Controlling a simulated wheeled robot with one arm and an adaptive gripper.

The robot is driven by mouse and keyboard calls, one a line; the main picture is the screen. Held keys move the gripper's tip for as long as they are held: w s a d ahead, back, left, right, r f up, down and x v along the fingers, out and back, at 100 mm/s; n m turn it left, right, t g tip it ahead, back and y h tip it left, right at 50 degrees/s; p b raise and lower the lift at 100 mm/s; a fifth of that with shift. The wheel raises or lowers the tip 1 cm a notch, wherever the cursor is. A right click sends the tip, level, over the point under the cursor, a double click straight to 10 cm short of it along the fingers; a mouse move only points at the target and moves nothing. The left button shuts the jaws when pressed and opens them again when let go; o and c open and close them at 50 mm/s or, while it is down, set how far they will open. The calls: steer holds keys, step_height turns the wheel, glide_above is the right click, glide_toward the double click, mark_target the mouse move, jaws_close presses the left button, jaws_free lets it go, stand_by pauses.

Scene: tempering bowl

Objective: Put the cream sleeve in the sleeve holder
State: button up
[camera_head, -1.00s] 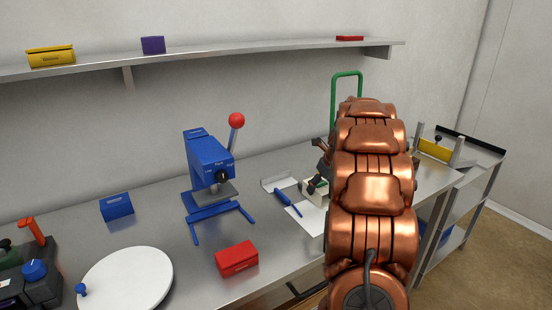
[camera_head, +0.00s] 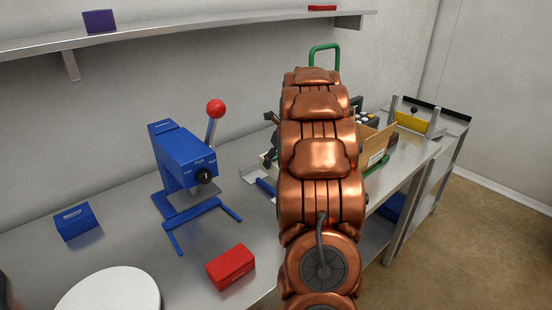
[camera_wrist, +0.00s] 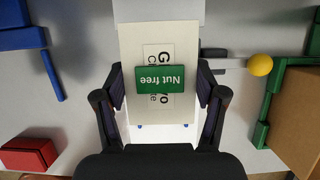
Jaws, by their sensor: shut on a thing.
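The cream sleeve (camera_wrist: 130,55) is in the wrist view, a flat-faced cream piece with a green "Nut free" label and partly covered black lettering. My gripper (camera_wrist: 161,88) is shut on its two sides and holds it over a white surface. In the head view my copper arm hides the sleeve and most of the gripper. I cannot tell for sure which thing is the sleeve holder. A green frame with a tan box (camera_wrist: 296,115) stands right of the sleeve in the wrist view; the tan box also shows behind my arm (camera_head: 374,148) in the head view.
A blue press (camera_head: 185,165) with a red-knobbed lever and a red box (camera_head: 231,267) stand left of my arm. A blue box (camera_head: 76,221) and a white disc (camera_head: 110,292) are farther left. A yellow ball (camera_wrist: 260,65) is near the green frame. A shelf (camera_head: 190,29) runs above.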

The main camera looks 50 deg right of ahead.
steer(key=shift+f+b, duration=1.7)
steer(key=shift+f, duration=0.4)
steer(key=shift+p, duration=0.45)
steer(key=shift+f, duration=0.55)
steer(key=shift+p, duration=1.4)
steer(key=o, duration=0.9)
steer(key=shift+r, duration=0.1)
steer(key=v, duration=1.2)
